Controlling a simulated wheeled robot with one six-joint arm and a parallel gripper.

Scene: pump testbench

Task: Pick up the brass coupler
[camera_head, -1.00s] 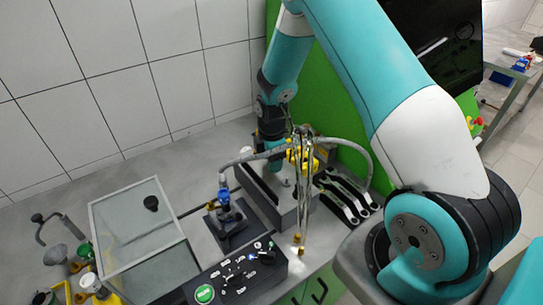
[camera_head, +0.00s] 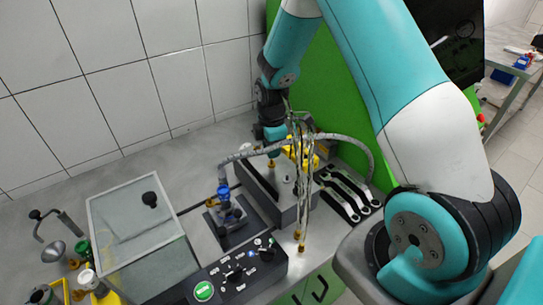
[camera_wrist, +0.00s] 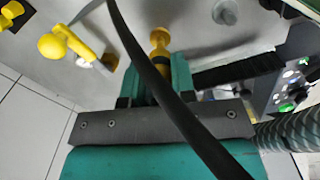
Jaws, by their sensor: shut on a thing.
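The brass coupler (camera_wrist: 160,42) is a yellowish stepped cylinder in the wrist view. Its lower end sits between the two teal fingers of my gripper (camera_wrist: 158,82), which is shut on it. A dark band crosses in front and hides part of the fingers and the coupler's lower end. In the head view my gripper (camera_head: 273,146) is small and partly hidden by hanging hoses, over the bench beside the grey block. A small brass-coloured spot, apparently the coupler (camera_head: 271,163), shows just below it.
Hoses with brass ends (camera_head: 301,247) hang close to the gripper. Black wrenches (camera_head: 348,190) lie to the right. A blue valve fitting (camera_head: 224,190), a control box (camera_head: 240,272) and a clear-lidded box (camera_head: 140,235) stand to the left. A yellow-handled part (camera_wrist: 60,45) shows in the wrist view.

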